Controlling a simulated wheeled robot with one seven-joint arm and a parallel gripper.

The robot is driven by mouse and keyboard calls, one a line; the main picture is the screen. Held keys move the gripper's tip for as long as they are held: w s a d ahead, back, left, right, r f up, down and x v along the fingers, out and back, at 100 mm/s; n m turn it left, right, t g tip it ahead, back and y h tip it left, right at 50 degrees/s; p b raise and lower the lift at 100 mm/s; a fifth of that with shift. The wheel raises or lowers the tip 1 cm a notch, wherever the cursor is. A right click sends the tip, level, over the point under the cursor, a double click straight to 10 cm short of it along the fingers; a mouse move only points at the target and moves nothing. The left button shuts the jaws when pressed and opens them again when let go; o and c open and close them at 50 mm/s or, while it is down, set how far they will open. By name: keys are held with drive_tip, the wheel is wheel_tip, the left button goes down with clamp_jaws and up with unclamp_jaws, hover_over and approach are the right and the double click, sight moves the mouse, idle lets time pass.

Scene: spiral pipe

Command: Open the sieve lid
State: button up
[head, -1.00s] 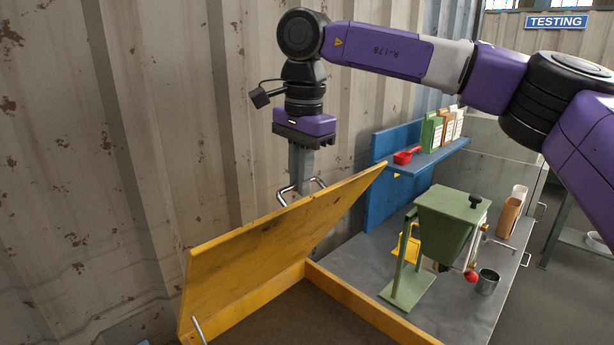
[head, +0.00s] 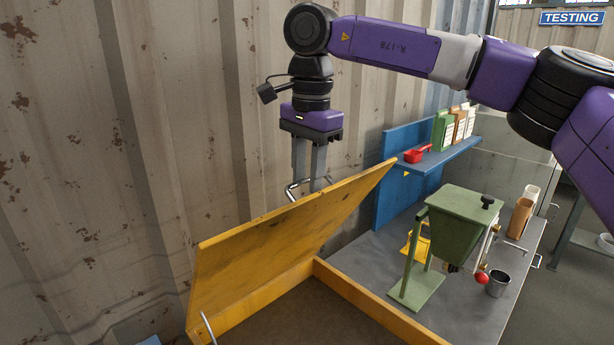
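The yellow sieve lid (head: 290,235) is raised and tilted back toward the wall, above the yellow-framed sieve box (head: 370,305). A metal handle (head: 294,190) shows at the lid's upper edge. My gripper (head: 309,176) points down just behind that edge, with its two fingers spread apart and a gap between them. The fingertips are close to the handle and partly hidden by the lid. I cannot tell whether they touch the handle.
A corrugated metal wall (head: 90,150) stands close behind the lid. To the right, a grey bench (head: 460,310) carries a green hopper (head: 455,230) and a metal cup (head: 497,283). A blue shelf (head: 440,158) holds a red scoop (head: 417,154) and several cartons.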

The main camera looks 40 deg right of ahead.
drive_tip(key=r, duration=0.3)
drive_tip(key=r+b, duration=0.1)
drive_tip(key=r, duration=0.3)
drive_tip(key=shift+s+r, duration=0.2)
drive_tip(key=shift+r, duration=0.1)
